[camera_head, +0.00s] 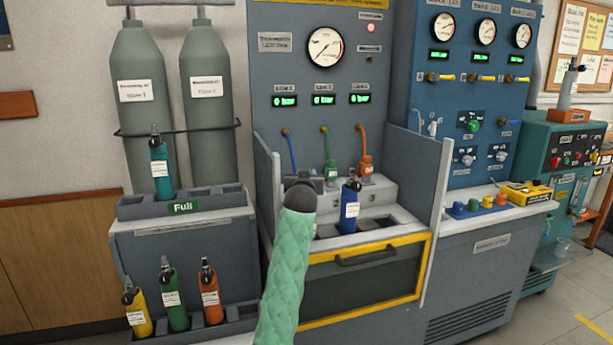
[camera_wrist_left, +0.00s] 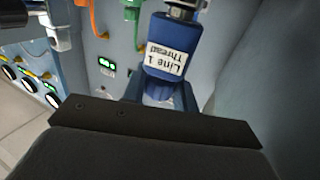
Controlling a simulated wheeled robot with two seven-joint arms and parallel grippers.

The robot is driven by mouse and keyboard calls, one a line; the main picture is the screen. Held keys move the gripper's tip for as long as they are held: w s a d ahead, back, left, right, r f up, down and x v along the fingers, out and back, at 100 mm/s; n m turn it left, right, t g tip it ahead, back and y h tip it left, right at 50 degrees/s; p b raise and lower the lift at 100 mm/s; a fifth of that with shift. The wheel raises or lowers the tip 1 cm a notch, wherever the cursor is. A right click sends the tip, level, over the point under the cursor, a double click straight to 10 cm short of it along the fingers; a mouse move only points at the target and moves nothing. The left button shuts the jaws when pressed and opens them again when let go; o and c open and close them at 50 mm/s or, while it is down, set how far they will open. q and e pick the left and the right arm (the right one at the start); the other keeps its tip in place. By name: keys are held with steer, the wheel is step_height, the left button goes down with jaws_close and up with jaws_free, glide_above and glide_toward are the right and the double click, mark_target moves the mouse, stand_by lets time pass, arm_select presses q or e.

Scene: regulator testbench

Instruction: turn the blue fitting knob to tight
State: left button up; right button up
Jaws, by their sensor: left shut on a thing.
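The blue fitting (camera_wrist_left: 168,50), with a white label reading "Line 1 Thread", shows in the left wrist view directly in front of my left gripper. In the head view my left gripper (camera_head: 301,190) hides it, where the blue hose (camera_head: 293,150) comes down. My left gripper is shut on the blue fitting's knob; the dark gripper body covers the lower part of the wrist view, so the fingertips and contact are mostly hidden. The knob's turn position cannot be read. My right gripper is out of view.
The green fitting (camera_head: 330,172) and orange fitting (camera_head: 366,165) stand to the right. A blue cylinder (camera_head: 350,208) stands in the bench rack just right of my gripper. Grey side panels (camera_head: 418,180) flank the bay. A cylinder rack (camera_head: 190,205) stands left.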

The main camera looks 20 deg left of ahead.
arm_select(q)
steer(key=o, duration=1)
steer(key=shift+c, duration=0.2)
